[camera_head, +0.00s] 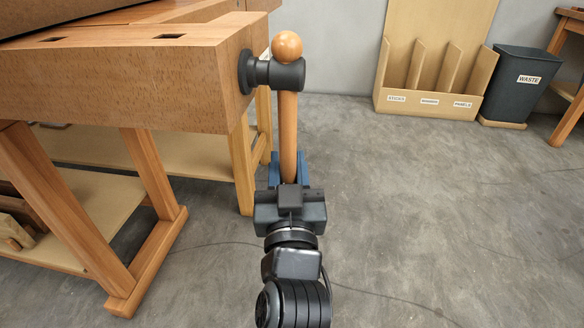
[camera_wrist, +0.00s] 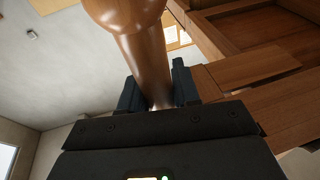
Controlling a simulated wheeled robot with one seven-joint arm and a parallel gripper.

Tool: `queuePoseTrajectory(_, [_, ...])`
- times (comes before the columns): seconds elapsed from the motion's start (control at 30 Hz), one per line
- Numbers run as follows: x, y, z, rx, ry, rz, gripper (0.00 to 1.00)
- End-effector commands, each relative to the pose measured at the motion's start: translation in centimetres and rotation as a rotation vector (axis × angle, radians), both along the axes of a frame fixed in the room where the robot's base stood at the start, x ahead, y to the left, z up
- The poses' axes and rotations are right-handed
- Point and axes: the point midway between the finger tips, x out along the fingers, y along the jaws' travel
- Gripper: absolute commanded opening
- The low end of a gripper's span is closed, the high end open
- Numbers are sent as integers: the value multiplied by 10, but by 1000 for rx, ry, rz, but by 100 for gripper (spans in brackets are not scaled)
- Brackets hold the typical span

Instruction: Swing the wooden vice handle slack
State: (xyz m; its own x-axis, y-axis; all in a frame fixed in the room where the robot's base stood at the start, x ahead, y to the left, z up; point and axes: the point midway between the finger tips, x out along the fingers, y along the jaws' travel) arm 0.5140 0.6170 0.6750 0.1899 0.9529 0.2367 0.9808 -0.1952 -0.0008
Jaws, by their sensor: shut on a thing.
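The wooden vice handle (camera_head: 288,130) hangs nearly upright through a black metal hub (camera_head: 284,74) at the end of the bench. A round wooden ball (camera_head: 287,46) caps its top, just above the hub. My gripper (camera_head: 288,172) is shut on the lower part of the handle from below. In the wrist view the handle (camera_wrist: 148,62) runs down between the two dark fingers (camera_wrist: 158,92). The handle's lower end is hidden by the gripper.
The wooden workbench (camera_head: 120,80) stands at left, its legs and lower shelf near my arm. A sorting rack (camera_head: 432,98) and a waste bin (camera_head: 518,88) stand by the back wall. The grey floor (camera_head: 430,210) at right is clear.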

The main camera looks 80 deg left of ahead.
Motion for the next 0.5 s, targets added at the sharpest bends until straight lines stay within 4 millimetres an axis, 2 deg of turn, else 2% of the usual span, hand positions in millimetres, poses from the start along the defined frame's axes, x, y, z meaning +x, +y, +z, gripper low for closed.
queuePoseTrajectory(0.1, [-5,2,1,-1,-1,9,0])
queuePoseTrajectory(0.13, [-4,2,1,-1,-1,9,33])
queuePoseTrajectory(0.33, [-3,1,1,-1,-1,6,52])
queuePoseTrajectory(0.5, [-1,1,0,-1,-1,3,52])
